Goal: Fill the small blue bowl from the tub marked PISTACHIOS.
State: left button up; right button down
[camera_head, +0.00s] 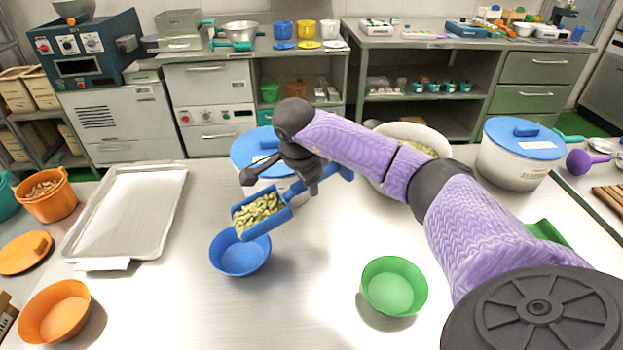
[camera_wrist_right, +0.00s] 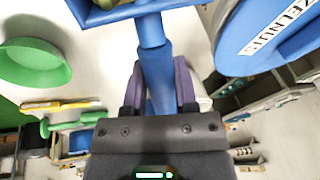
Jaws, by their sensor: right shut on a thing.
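My right gripper (camera_head: 314,183) is shut on the handle of a blue scoop (camera_head: 281,217); the wrist view shows its fingers on either side of the handle (camera_wrist_right: 155,60). The scoop holds green pistachios (camera_head: 257,212) and hangs just above the back of the small blue bowl (camera_head: 240,258), slightly tilted. The bowl's visible inside looks empty. An open white tub (camera_head: 376,128) with greenish contents stands behind my right arm, partly hidden; I cannot read its label. My left gripper is not in view.
A green bowl (camera_head: 394,287) and an orange bowl (camera_head: 55,312) stand nearer the front. A metal tray (camera_head: 128,212) lies at left. A blue-lidded tub (camera_head: 255,150) stands behind the scoop; another (camera_head: 519,155) is at right. The wrist view shows a lid (camera_wrist_right: 265,35) lettered "ZELNUTS".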

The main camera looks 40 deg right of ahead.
aim_at(292, 186)
jog(key=shift+w+a+r+h+p, duration=0.25)
jog(key=shift+a+r+h+p, duration=0.55)
jog(key=shift+r+h+p, duration=0.1)
jog(key=shift+w+a+r+g+h+p, duration=0.1)
jog(key=shift+a+r+g+h+p, duration=0.15)
jog(key=shift+a+h, duration=0.2)
jog(key=shift+w+a+r+g+h+p, duration=0.15)
jog(key=shift+a+r+h+p, duration=0.1)
jog(key=shift+a+h+p, duration=0.15)
notch_tip(292, 186, up, 5)
jog(key=y+p, duration=0.2)
jog(key=t+y+p, duration=0.1)
jog(key=y+p, duration=0.1)
jog(key=shift+s+d+f+y, duration=0.1)
jog(key=shift+d+f+y, duration=0.05)
jog(key=shift+y, duration=0.2)
jog(key=shift+r+t+y, duration=0.2)
jog(key=shift+t+y, duration=0.1)
jog(key=shift+y, duration=0.4)
jog(key=shift+a+f, duration=0.1)
jog(key=shift+a, duration=0.1)
